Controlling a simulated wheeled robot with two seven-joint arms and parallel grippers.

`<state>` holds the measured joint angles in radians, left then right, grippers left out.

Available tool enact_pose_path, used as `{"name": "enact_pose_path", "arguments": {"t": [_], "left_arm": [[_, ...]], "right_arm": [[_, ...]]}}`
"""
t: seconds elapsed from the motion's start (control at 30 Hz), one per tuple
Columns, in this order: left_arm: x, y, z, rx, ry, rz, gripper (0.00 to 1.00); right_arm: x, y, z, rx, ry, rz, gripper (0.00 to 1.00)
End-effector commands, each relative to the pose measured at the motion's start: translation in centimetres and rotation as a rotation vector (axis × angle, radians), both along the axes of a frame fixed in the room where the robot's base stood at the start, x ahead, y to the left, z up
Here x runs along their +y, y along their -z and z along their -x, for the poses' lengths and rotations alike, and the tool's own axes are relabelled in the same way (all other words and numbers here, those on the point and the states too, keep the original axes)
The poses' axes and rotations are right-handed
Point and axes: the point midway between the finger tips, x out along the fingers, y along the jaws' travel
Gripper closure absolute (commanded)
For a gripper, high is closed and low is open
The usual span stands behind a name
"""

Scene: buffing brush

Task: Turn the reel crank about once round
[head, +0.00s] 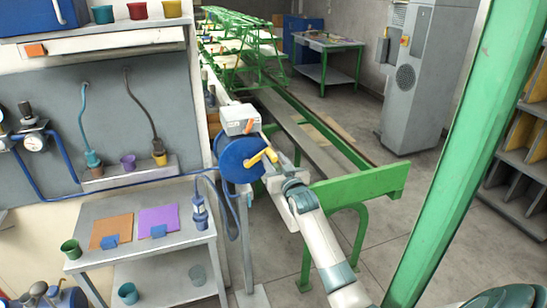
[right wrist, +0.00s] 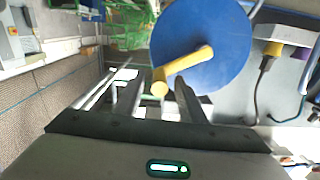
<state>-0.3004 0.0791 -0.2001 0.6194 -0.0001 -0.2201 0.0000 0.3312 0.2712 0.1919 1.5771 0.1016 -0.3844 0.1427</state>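The blue reel (head: 238,160) hangs on a post beside the grey panel, under a white box. Its yellow crank (head: 258,159) points right and slightly up from the hub, with the handle end towards my right gripper (head: 273,163). In the right wrist view the reel (right wrist: 222,55) fills the upper middle, and the round end of the crank handle (right wrist: 159,89) lies between the two dark fingers. The fingers of my right gripper (right wrist: 163,82) stand apart, with a visible gap to the handle on the right side. I cannot tell whether either finger touches it. My left gripper is not in view.
A grey table (head: 140,245) with orange and purple sheets stands at left. A green rail frame (head: 355,188) lies behind and right of my right arm, and a green post (head: 440,150) rises farther right. The floor between is clear.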

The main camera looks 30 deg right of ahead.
Motion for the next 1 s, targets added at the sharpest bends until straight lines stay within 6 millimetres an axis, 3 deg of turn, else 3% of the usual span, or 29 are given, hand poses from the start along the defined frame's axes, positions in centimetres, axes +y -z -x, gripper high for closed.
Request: {"name": "enact_pose_path", "arguments": {"t": [0.4,0.57,1.0], "left_arm": [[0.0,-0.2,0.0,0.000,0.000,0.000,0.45],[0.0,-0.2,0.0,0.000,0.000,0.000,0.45],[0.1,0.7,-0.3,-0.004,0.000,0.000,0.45]], "right_arm": [[-0.1,0.0,-0.5,0.000,0.000,0.000,0.63],[-0.1,0.0,-0.5,0.000,0.000,0.000,0.99],[-0.3,0.5,-1.3,-0.008,0.000,-0.035,1.00]]}}
